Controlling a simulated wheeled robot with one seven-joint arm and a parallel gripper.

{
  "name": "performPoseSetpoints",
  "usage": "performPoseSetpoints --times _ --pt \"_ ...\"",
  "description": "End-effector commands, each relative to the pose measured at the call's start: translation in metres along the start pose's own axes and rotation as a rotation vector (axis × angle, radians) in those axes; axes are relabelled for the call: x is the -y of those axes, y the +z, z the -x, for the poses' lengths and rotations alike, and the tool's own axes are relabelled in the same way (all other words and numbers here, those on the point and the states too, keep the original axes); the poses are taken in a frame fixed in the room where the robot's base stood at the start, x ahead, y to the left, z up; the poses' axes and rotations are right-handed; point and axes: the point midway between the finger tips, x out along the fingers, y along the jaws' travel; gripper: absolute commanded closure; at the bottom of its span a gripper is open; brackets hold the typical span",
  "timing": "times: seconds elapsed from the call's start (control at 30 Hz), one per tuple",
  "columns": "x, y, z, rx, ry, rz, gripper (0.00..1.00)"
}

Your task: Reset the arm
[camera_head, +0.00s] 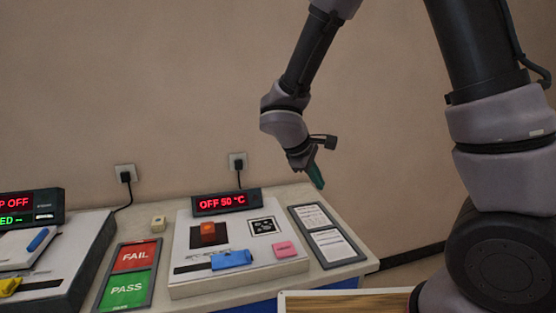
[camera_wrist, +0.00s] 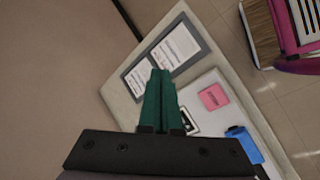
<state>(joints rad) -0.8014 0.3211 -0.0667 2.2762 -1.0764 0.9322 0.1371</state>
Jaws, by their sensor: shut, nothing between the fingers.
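My arm reaches down from the upper right in the head view. My gripper (camera_head: 318,184) has green fingers and hangs above the right end of the bench (camera_head: 269,197), near the clipboard-like panel with printed sheets (camera_head: 326,240). In the wrist view my gripper (camera_wrist: 160,75) shows its two green fingers close together, with nothing held. The panel (camera_wrist: 165,50) lies below and beyond the fingertips in that view. The gripper appears apart from the bench surface.
A white device (camera_head: 180,284) carries a blue lever (camera_head: 231,260), an orange-red button (camera_head: 208,233) and a pink label (camera_head: 285,249). Its display (camera_head: 226,202) reads OFF 50 °C. A FAIL/PASS panel (camera_head: 130,272) lies left. A wooden-topped surface (camera_head: 345,304) stands in front.

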Motion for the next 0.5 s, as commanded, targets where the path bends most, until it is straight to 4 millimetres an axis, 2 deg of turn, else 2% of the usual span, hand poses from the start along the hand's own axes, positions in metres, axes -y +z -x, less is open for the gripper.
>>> performPoseSetpoints --times 0.03,0.2,0.5 --pt "-0.017 0.02 0.01 -0.008 -0.042 -0.109 1.0" --pt "-0.051 0.08 0.041 -0.045 -0.189 -0.448 1.0" --pt "-0.077 0.17 0.103 -0.2 -0.405 -1.009 1.0"
